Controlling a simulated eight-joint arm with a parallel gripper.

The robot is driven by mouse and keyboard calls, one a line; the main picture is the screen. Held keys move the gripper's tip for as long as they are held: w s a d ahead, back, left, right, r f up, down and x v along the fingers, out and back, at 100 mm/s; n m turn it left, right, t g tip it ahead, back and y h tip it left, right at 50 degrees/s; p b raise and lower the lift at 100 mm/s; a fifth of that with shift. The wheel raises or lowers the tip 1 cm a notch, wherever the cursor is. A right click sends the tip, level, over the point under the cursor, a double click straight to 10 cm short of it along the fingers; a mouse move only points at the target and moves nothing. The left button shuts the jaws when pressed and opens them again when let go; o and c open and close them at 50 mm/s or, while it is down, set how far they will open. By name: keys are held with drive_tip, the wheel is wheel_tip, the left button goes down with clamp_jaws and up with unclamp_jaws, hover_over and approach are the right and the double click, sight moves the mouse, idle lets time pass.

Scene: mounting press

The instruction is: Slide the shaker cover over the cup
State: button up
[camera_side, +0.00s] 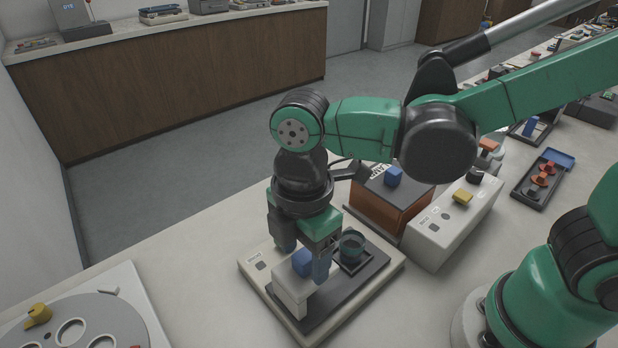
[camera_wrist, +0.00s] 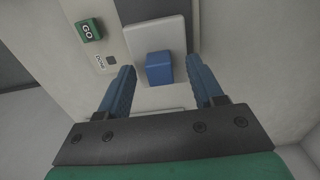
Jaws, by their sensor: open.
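The shaker cover (camera_side: 292,288) is a pale block with a blue knob (camera_side: 302,262) on top. It stands at the left front of the dark plate on the shaker base (camera_side: 365,291). The dark round cup (camera_side: 351,246) sits in a square frame to the right of the cover, apart from it. My gripper (camera_side: 303,256) points down over the cover with its fingers open around the knob. In the wrist view the blue knob (camera_wrist: 158,68) lies between the two fingers (camera_wrist: 162,90), with a gap visible on each side. The cup does not show there.
A green GO button (camera_wrist: 89,30) is on the base. Behind the base stand an orange-brown box with a blue knob (camera_side: 386,205) and a white unit with a yellow knob (camera_side: 452,222). A grey disc device (camera_side: 85,325) is at the left front. Bare table lies between.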

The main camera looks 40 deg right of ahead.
clamp_jaws()
idle(1.4)
